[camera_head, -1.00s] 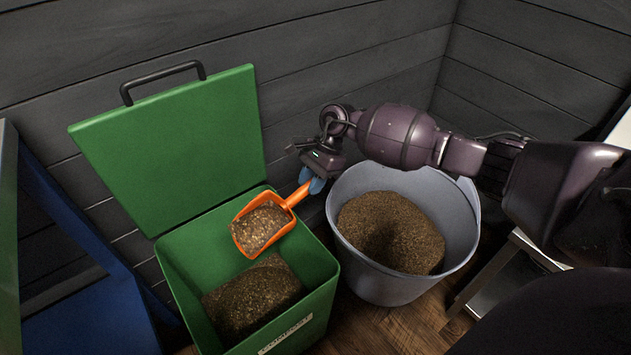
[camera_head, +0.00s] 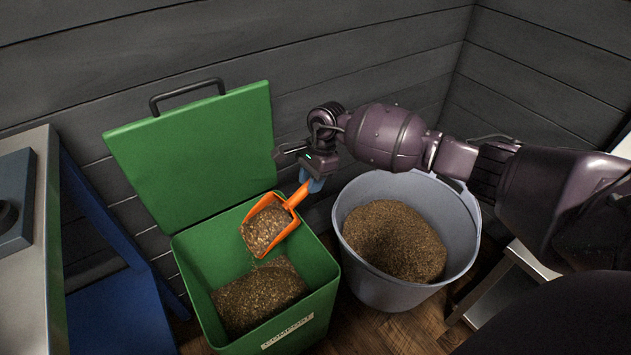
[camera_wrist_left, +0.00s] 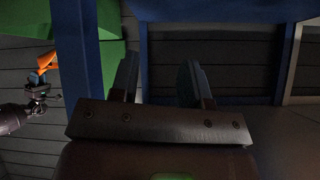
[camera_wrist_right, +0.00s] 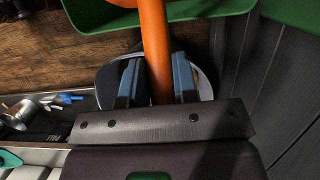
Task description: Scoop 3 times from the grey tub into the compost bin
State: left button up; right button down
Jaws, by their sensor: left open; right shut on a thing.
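The orange scoop (camera_head: 270,226), loaded with brown grain, is over the open green compost bin (camera_head: 325,268). My right gripper (camera_head: 312,184) is shut on its handle, above the bin's back right corner; the right wrist view shows the orange handle (camera_wrist_right: 155,45) between the fingers (camera_wrist_right: 155,80). The bin holds a heap of brown grain (camera_head: 262,298), and its lid (camera_head: 195,155) stands open against the wall. The grey tub (camera_head: 372,285), right of the bin, holds brown grain (camera_head: 395,241) with a hollow in it. My left gripper (camera_wrist_left: 160,85) is open and empty, seen only in the left wrist view.
A low metal stand (camera_head: 500,285) is right of the tub. The plank wall (camera_head: 330,60) closes off the back.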

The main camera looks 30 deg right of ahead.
aim_at(297, 193)
jog(key=shift+w+a+r+h+p, duration=0.1)
jog(key=shift+a+r+h+p, duration=0.5)
jog(key=shift+r, duration=0.4)
jog(key=shift+a+r+h, duration=0.4)
jog(key=shift+a+r, duration=0.15)
jog(key=shift+a, duration=0.25)
jog(key=shift+a+r+h+p, duration=0.5)
jog(key=shift+a+r+p, duration=0.1)
jog(key=shift+a, duration=0.1)
jog(key=shift+a+r+h, duration=0.3)
jog(key=shift+a+r, duration=0.1)
jog(key=shift+a, duration=0.1)
jog(key=shift+a+r+h+p, duration=0.5)
jog(key=shift+a+p, duration=0.05)
jog(key=shift+a, duration=0.15)
pick_arm(q)
jog(key=shift+s+a+r+n+p, duration=0.25)
jog(key=shift+r+n+p, duration=0.1)
jog(key=shift+r, duration=0.1)
jog(key=shift+s+a+r+n+p, duration=0.15)
jog(key=shift+s+r+n+p, duration=0.1)
jog(key=shift+r+n, duration=0.15)
pick_arm(e)
jog(key=a+r+h, duration=0.2)
jog(key=a+h, duration=0.2)
jog(key=a, duration=0.3)
jog(key=shift+s+r, duration=0.25)
jog(key=shift+r, duration=0.15)
pick_arm(q)
jog(key=shift+w, duration=0.15)
